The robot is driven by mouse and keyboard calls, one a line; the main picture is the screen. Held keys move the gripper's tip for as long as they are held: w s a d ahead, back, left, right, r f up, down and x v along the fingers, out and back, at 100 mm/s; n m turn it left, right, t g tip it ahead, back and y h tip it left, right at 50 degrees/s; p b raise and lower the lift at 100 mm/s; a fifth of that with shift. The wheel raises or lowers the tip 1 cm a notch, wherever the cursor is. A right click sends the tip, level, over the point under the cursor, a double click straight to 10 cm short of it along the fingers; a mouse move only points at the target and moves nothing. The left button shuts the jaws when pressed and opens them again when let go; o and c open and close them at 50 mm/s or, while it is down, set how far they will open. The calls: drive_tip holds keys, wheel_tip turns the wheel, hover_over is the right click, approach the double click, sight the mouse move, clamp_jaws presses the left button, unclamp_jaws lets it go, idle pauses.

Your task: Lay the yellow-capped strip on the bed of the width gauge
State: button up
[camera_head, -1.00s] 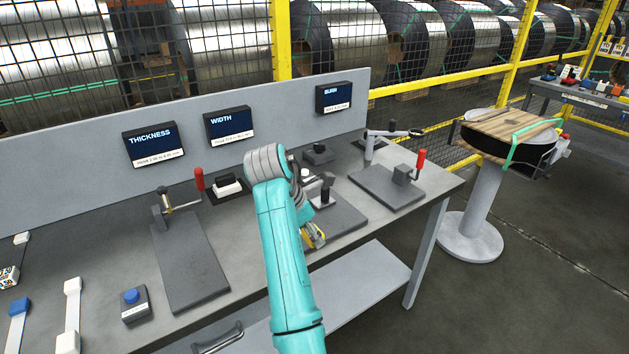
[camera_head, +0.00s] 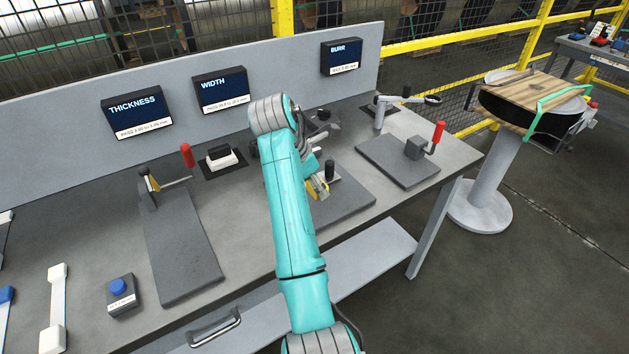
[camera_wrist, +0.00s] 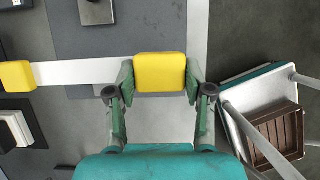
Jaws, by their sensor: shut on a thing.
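The strip is a pale flat bar with a yellow cap at each end. In the wrist view my gripper (camera_wrist: 160,80) is shut on one yellow cap (camera_wrist: 160,66), and the bar (camera_wrist: 85,71) runs left to the other yellow cap (camera_wrist: 17,75). The bar crosses over the dark grey bed of the width gauge (camera_wrist: 150,25); I cannot tell whether it touches. In the head view the gauge bed (camera_head: 350,205) lies right of my arm, with a yellow cap (camera_head: 319,187) at its left side. My arm hides most of the strip there.
The thickness gauge (camera_head: 185,245) with a red handle stands left, and the burr station (camera_head: 398,160) right. The WIDTH display (camera_head: 221,90) is on the back panel. A blue button box (camera_head: 121,295) and a white-capped strip (camera_head: 57,305) lie at the front left.

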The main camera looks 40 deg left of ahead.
sight(319, 213)
drive_tip(key=shift+f, duration=3.65)
drive_tip(key=shift+f, duration=0.2)
drive_tip(key=o, duration=1.3)
drive_tip(key=shift+v, duration=3.7)
drive_tip(key=shift+s, duration=0.1)
